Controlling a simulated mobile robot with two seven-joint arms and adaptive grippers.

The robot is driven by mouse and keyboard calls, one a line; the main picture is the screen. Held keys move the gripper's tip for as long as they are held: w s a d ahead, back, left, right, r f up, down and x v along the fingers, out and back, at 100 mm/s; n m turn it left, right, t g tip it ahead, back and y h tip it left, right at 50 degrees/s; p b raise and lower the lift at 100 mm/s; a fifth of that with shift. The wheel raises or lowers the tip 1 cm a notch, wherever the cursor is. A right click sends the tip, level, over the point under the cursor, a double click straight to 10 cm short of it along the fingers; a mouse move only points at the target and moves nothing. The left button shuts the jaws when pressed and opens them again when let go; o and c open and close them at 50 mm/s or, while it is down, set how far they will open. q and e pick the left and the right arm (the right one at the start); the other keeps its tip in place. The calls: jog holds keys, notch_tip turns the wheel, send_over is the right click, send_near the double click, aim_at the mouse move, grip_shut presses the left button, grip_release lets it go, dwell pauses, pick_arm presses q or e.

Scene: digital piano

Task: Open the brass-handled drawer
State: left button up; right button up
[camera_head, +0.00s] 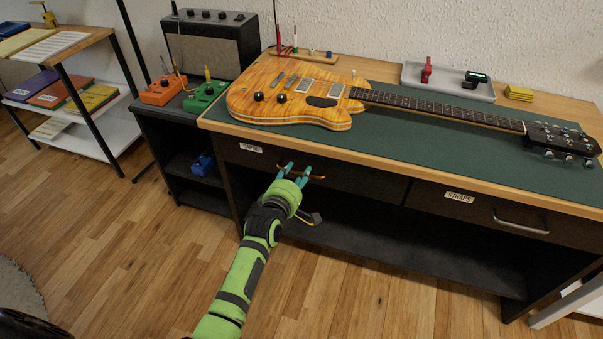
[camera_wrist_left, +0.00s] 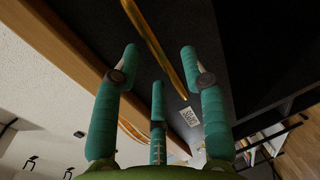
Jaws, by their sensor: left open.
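The drawer (camera_head: 368,182) with the brass handle (camera_head: 318,178) is the left one under the bench top, and its dark front looks flush with the bench. My left gripper (camera_head: 298,173) is at this handle, its teal fingers open. In the left wrist view the brass handle (camera_wrist_left: 160,48) runs between the spread fingers of the gripper (camera_wrist_left: 160,62). I cannot tell whether any finger touches it. The gripper hides part of the handle in the head view. My right gripper is not in view.
A second drawer (camera_head: 478,208) to the right has a silver handle (camera_head: 521,223) and a label reading STRAPS. An orange guitar (camera_head: 290,95) lies on the green mat (camera_head: 440,140) above. An open shelf (camera_head: 400,250) is below the drawers. The wooden floor in front is clear.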

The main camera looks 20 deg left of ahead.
pick_arm(q)
jog(key=shift+x, duration=1.2)
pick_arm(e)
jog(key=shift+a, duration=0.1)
pick_arm(q)
grip_shut()
